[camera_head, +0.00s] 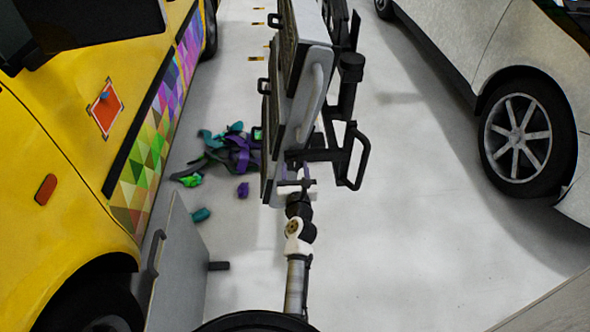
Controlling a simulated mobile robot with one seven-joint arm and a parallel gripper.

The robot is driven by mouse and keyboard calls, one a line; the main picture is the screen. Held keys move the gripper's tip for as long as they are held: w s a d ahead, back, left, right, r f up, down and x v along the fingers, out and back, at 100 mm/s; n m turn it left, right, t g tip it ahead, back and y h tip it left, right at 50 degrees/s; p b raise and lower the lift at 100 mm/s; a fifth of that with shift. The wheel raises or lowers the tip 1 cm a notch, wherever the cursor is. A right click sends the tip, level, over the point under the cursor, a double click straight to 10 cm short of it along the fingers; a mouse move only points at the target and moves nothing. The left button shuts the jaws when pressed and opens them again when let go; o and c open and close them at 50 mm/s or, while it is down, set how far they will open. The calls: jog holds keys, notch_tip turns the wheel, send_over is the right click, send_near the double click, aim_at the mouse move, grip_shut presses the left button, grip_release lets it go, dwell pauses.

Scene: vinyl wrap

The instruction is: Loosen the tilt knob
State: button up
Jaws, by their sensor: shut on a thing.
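My gripper (300,184) is at the lower middle of the view, at the end of my arm. It is at the low near end of a tall stand with grey panels (304,92) and black brackets. The jaws are shut on a small part there, which I take to be the tilt knob. The knob is too small and too covered by the gripper to make out clearly, and its turn cannot be read. A black bar handle (361,158) juts from the stand just right of my gripper.
A yellow van (60,130) with a colourful wrap stands at left, a white car (470,40) at right. Vinyl scraps (235,155) lie on the floor left of the stand. A grey panel (178,265) stands beside the van. The floor at right is clear.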

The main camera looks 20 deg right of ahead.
jog(key=shift+n, duration=0.4)
jog(key=n, duration=0.5)
jog(key=shift+w+a+n, duration=0.1)
jog(key=shift+a+n, duration=0.05)
jog(key=shift+n, duration=0.15)
jog(key=n+b, duration=0.1)
jog(key=n, duration=0.4)
jog(key=shift+a+f+b, duration=0.1)
jog(key=shift+f+b, duration=0.05)
jog(key=shift+b, duration=0.2)
jog(key=n+b, duration=0.1)
jog(key=n, duration=0.2)
jog(key=n+b, duration=0.1)
jog(key=n, duration=0.2)
jog(key=shift+f+n+b, duration=0.2)
jog(key=shift+n+b, duration=0.1)
jog(key=shift+n, duration=0.1)
jog(key=n+b, duration=0.2)
jog(key=n, duration=0.1)
jog(key=shift+n+b, duration=0.6)
jog(key=shift+n, duration=0.7)
